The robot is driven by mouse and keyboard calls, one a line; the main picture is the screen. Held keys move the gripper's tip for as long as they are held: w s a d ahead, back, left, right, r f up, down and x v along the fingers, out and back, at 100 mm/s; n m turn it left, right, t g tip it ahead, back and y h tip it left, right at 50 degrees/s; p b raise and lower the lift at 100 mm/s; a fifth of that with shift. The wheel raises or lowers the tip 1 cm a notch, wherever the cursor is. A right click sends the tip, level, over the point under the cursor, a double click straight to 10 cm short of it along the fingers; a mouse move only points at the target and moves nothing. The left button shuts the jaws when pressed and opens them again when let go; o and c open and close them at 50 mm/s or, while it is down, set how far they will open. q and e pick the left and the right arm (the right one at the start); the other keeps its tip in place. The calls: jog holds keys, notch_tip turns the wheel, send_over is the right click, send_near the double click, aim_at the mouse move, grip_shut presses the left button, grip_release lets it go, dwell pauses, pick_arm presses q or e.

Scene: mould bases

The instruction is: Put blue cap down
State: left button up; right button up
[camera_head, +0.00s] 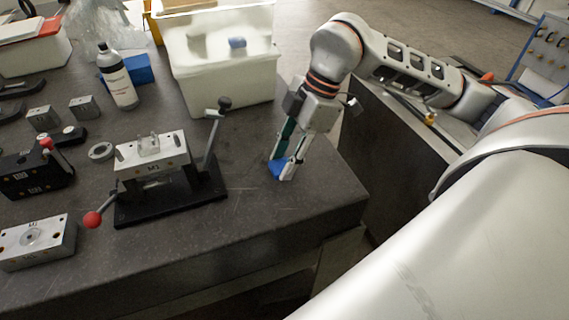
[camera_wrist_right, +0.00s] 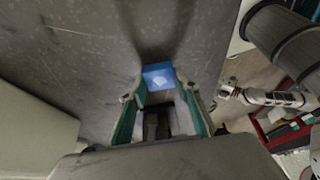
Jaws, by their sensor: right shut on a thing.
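The blue cap (camera_head: 279,168) is at the fingertips of my right gripper (camera_head: 286,170), low at the right end of the dark bench top. In the right wrist view the blue cap (camera_wrist_right: 158,76) sits between the two green-lined fingers of the right gripper (camera_wrist_right: 157,88), which is shut on it. Whether the cap touches the bench or hangs just above it, I cannot tell for sure. My left gripper does not show.
A white bin (camera_head: 222,88) with a blue piece (camera_head: 237,43) inside stands behind. A mould base (camera_head: 152,158) in a black fixture with a lever (camera_head: 211,135) is to the left. A bottle (camera_head: 117,76) stands further back. The bench's right edge is close; bare bench lies around the gripper.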

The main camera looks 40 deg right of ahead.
jog(key=shift+f, duration=0.8)
jog(key=shift+f, duration=0.1)
jog(key=o, duration=1.1)
jog(key=shift+c, duration=0.2)
jog(key=shift+r, duration=0.3)
jog(key=v, duration=1.1)
jog(key=shift+d+r, duration=0.25)
jog(key=shift+r, duration=0.05)
